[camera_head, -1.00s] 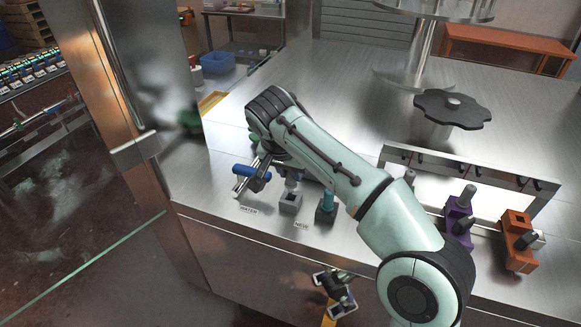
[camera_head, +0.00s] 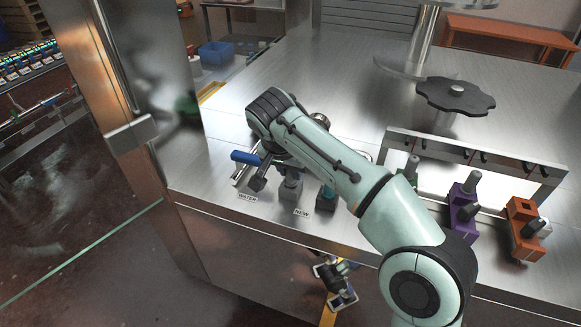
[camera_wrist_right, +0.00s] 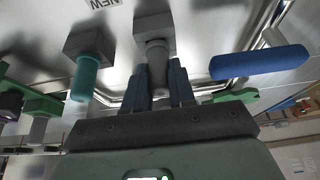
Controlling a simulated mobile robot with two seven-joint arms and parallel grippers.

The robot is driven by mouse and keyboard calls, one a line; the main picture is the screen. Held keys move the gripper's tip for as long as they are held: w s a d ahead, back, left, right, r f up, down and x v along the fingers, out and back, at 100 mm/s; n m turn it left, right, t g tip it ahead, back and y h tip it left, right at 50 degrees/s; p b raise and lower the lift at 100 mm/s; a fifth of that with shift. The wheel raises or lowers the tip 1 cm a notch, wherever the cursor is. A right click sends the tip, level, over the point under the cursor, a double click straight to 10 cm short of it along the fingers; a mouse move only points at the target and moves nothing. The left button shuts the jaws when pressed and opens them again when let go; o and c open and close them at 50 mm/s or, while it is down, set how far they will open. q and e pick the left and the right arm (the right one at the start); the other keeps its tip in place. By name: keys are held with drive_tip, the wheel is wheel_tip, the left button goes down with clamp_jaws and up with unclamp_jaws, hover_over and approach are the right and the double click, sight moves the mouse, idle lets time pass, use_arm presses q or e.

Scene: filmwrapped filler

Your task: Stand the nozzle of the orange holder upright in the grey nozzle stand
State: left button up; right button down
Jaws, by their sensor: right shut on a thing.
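My right gripper (camera_wrist_right: 160,84) is shut on a grey nozzle (camera_wrist_right: 157,62) in the right wrist view. The nozzle's far end meets the grey nozzle stand (camera_wrist_right: 154,28), in line with it; how deep it sits I cannot tell. In the head view the grey stand (camera_head: 291,190) shows below my right wrist, which hides most of the nozzle and fingers. The orange holder (camera_head: 524,232) stands at the right of the bench, with an empty square socket on top and a grey cylinder at its side.
A teal nozzle (camera_wrist_right: 87,77) stands in a block (camera_wrist_right: 90,41) beside the grey stand. A blue handle (camera_head: 245,157) is close on the other side. A purple holder (camera_head: 462,214) and a rail (camera_head: 482,156) are at the right.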

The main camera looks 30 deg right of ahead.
drive_tip(key=shift+f, duration=0.3)
idle(0.7)
drive_tip(key=c, duration=0.9)
unclamp_jaws()
drive_tip(key=shift+o, duration=0.2)
drive_tip(key=p+v, duration=0.3)
drive_tip(key=v, duration=1)
drive_tip(key=shift+r, duration=0.15)
drive_tip(key=shift+a, duration=0.1)
